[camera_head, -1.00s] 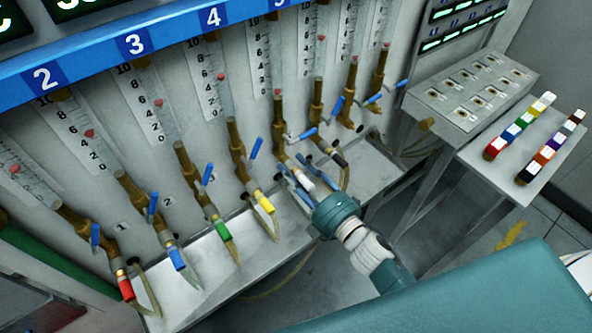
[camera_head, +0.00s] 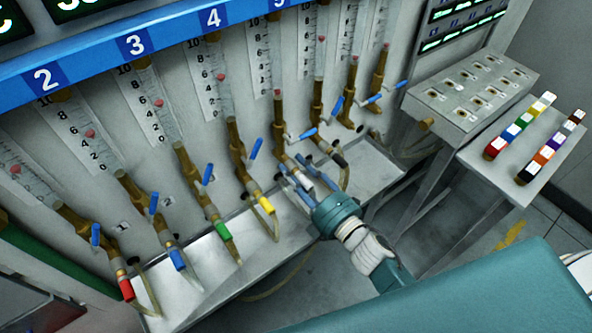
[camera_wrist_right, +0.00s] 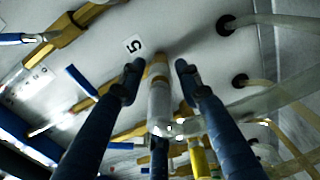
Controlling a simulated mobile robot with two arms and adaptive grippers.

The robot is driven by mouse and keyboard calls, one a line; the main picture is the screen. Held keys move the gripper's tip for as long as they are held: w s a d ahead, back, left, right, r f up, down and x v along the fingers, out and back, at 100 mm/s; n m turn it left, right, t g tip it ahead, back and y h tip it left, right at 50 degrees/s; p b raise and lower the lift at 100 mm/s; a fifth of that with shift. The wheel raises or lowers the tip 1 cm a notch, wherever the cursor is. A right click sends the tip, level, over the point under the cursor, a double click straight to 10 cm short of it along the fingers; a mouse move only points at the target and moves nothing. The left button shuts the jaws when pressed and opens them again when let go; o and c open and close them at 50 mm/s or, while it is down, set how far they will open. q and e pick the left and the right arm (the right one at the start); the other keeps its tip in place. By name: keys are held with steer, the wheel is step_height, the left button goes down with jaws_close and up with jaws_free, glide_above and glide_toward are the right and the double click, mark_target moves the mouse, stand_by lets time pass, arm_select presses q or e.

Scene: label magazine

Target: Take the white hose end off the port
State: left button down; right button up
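The white hose end (camera_wrist_right: 159,106) is on the brass port (camera_wrist_right: 158,66) beside the label 5 in the right wrist view. In the head view the white hose end (camera_head: 307,184) shows small, partly covered by my fingers. My right gripper (camera_head: 293,176) reaches it from the lower right. In the right wrist view my right gripper (camera_wrist_right: 160,76) is open, with one dark blue finger on each side of the hose end and a visible gap at each side. My left gripper is in neither view.
Neighbouring ports carry a yellow hose end (camera_head: 266,205), a green one (camera_head: 223,231) and a black one (camera_head: 339,159), with blue valve levers close by. A metal ledge (camera_head: 255,262) runs below. A side table (camera_head: 507,190) with coloured label blocks stands at the right.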

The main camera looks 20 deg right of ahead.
mark_target(311, 188)
jaws_close()
steer(key=shift+v, duration=2.95)
